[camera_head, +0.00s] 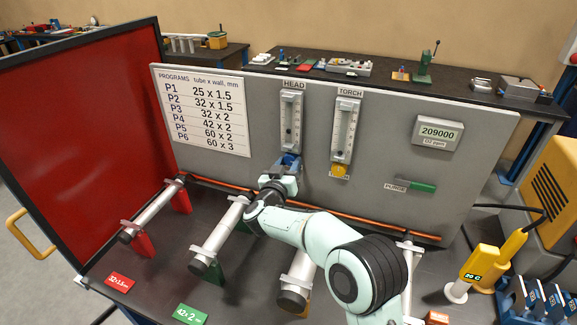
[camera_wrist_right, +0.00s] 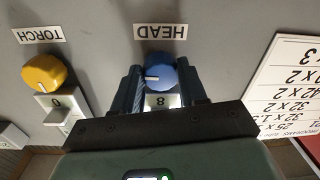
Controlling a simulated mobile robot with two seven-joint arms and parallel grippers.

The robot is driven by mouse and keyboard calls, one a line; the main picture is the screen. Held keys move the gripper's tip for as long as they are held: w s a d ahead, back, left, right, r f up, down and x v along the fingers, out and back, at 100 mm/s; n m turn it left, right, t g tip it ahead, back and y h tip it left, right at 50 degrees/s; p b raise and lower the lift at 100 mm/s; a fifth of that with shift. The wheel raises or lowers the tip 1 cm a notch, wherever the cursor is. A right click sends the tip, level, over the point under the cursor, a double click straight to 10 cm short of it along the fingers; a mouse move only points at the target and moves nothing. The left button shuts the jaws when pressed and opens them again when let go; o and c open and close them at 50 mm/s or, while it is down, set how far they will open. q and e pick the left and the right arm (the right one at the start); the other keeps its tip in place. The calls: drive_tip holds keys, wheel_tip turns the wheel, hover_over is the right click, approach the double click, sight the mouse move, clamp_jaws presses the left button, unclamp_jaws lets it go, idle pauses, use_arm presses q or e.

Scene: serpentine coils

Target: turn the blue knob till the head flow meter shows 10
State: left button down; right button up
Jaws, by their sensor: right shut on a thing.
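The blue knob (camera_head: 289,160) is on the grey panel, just under the head flow meter (camera_head: 291,118). The float in that meter is too small to read. My right gripper (camera_head: 285,172) reaches the knob from the front and is shut on it. In the right wrist view, upside down, the fingers (camera_wrist_right: 160,84) stand on both sides of the blue knob (camera_wrist_right: 158,68). A white pointer line on the knob points to the left. A figure like an 8 shows beside the knob, between the fingers. My left gripper is not in view.
The torch flow meter (camera_head: 344,127) and its yellow knob (camera_head: 339,171) stand right of the head meter; the yellow knob (camera_wrist_right: 44,73) is close to my fingers. A copper tube (camera_head: 350,217) runs low along the panel.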

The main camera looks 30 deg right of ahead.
drive_tip(key=m+b, duration=0.1)
drive_tip(key=m, duration=0.1)
drive_tip(key=shift+m, duration=0.4)
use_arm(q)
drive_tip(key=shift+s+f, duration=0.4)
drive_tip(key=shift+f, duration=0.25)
use_arm(e)
drive_tip(key=o, duration=1.1)
drive_tip(key=shift+c, duration=0.2)
